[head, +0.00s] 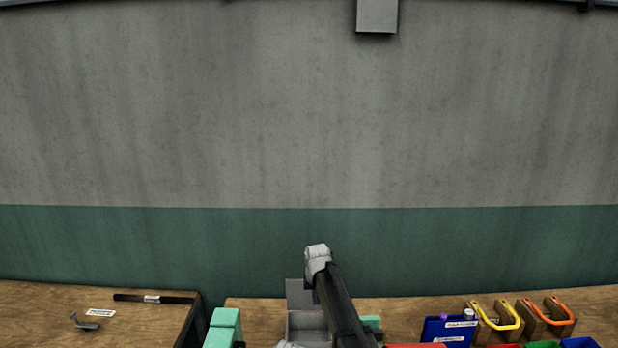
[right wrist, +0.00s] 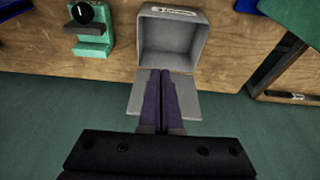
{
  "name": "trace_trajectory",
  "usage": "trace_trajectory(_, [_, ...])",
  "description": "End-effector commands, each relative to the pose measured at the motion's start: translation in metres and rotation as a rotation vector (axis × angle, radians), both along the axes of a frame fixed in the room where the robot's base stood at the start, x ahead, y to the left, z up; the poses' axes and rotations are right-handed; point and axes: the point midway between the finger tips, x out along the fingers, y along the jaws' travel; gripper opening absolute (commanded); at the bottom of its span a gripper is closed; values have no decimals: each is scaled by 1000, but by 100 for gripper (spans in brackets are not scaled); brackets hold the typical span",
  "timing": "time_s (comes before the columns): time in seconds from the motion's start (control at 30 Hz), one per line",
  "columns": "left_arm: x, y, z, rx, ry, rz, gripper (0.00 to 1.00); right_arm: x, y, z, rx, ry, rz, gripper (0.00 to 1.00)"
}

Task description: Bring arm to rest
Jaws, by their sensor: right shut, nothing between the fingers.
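My right arm reaches in from the bottom middle of the head view, a dark link rising to a light grey joint. In the right wrist view the two purple fingers of my right gripper (right wrist: 160,73) are shut together and hold nothing. They lie over the raised or folded-back lid of a grey box (right wrist: 172,42), with their tips near its opening. I cannot tell whether they touch it. The open grey box (head: 307,322) is partly hidden by my arm. My left gripper is out of view.
A green block-like device (head: 224,325) stands left of the box, and another green device (right wrist: 92,40) shows in the wrist view. Blue bin (head: 450,328), yellow handle (head: 497,313) and orange handle (head: 548,311) are at right. A separate wooden table (head: 60,315) is at left.

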Motion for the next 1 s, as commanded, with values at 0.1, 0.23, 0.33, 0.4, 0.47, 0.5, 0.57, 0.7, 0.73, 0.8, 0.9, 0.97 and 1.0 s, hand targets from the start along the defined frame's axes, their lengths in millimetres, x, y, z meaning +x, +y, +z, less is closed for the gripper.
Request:
trace_trajectory(0.1, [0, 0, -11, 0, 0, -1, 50, -22, 0, -12, -8, 14, 14, 0])
trace_trajectory(0.23, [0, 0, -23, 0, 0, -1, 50, -50, 0, -25, -17, 35, 34, 0])
trace_trajectory(0.33, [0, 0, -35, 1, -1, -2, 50, -78, 0, -38, -27, 56, 52, 0])
trace_trajectory(0.4, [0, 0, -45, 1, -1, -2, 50, -102, 0, -49, -34, 74, 70, 0])
trace_trajectory(0.47, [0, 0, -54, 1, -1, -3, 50, -123, -1, -58, -42, 91, 85, 0])
trace_trajectory(0.5, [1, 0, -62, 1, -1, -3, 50, -142, -2, -67, -48, 104, 97, 0])
trace_trajectory(0.57, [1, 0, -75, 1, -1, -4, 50, -172, -4, -81, -59, 127, 119, 0])
trace_trajectory(0.7, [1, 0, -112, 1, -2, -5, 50, -260, -13, -120, -89, 194, 180, 0])
trace_trajectory(0.73, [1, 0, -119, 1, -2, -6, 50, -278, -15, -127, -96, 209, 194, 0])
trace_trajectory(0.8, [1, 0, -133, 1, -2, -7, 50, -315, -21, -141, -110, 241, 224, 0])
trace_trajectory(0.9, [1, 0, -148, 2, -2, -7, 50, -356, -28, -156, -126, 278, 256, 0])
trace_trajectory(0.97, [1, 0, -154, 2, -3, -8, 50, -373, -31, -162, -133, 294, 271, 0])
trace_trajectory(1.0, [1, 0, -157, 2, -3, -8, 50, -383, -33, -165, -137, 303, 279, 0])
